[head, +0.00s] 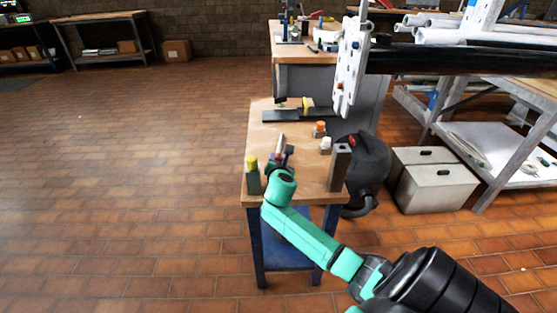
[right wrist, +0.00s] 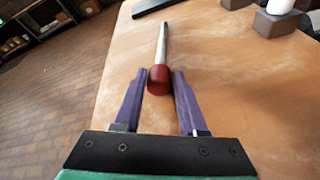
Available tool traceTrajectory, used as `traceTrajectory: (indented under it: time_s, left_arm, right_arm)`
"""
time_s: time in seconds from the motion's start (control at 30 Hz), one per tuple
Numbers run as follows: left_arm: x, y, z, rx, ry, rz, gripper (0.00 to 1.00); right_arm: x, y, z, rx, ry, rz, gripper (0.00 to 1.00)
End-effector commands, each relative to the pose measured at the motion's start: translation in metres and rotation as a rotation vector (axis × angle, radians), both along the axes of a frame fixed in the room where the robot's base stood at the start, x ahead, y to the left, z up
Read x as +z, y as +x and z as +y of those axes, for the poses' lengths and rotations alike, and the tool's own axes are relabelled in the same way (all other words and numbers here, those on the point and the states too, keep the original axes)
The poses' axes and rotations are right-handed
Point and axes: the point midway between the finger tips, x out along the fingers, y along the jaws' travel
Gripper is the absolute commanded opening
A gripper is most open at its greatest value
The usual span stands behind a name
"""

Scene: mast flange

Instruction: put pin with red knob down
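The pin with the red knob shows in the right wrist view, with its red knob (right wrist: 160,79) between the purple fingertips and its grey shaft (right wrist: 162,45) pointing away over the wooden bench top. In the head view the pin's pale shaft (head: 281,141) shows just beyond my right gripper (head: 279,157). My right gripper (right wrist: 162,76) has a finger against each side of the knob, with no clear gap. The pin lies nearly level, low over the bench; whether it touches the wood I cannot tell. My left gripper is not in view.
The small bench (head: 262,140) carries a block with a yellow knob (head: 252,162), blocks with orange (head: 320,126) and white (head: 326,142) knobs, a tall grey block (head: 340,168) and a dark bar (head: 285,115). Bare wood surrounds the pin. A perforated plate (head: 352,65) hangs beyond, at right.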

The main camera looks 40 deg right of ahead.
Motion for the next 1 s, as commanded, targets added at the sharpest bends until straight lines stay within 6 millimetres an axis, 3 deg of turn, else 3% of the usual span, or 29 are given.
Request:
traceTrajectory:
  time_s: [0.03,0.23,0.37,0.8,1.0]
  left_arm:
    - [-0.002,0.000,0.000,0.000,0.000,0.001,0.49]
    - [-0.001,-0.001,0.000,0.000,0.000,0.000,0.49]
    - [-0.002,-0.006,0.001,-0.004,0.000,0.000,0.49]
    - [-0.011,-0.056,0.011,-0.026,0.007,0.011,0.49]
    - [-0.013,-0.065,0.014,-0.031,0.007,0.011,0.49]
  right_arm:
    - [-0.019,-0.005,0.002,-0.007,0.024,0.033,0.64]
    - [-0.018,-0.005,0.003,-0.007,0.024,0.032,0.64]
    - [-0.005,-0.005,0.003,-0.008,0.024,0.031,0.64]
    - [0.034,-0.075,0.056,-0.004,0.019,0.024,0.64]
    - [0.043,-0.092,0.069,-0.007,0.014,0.020,0.64]
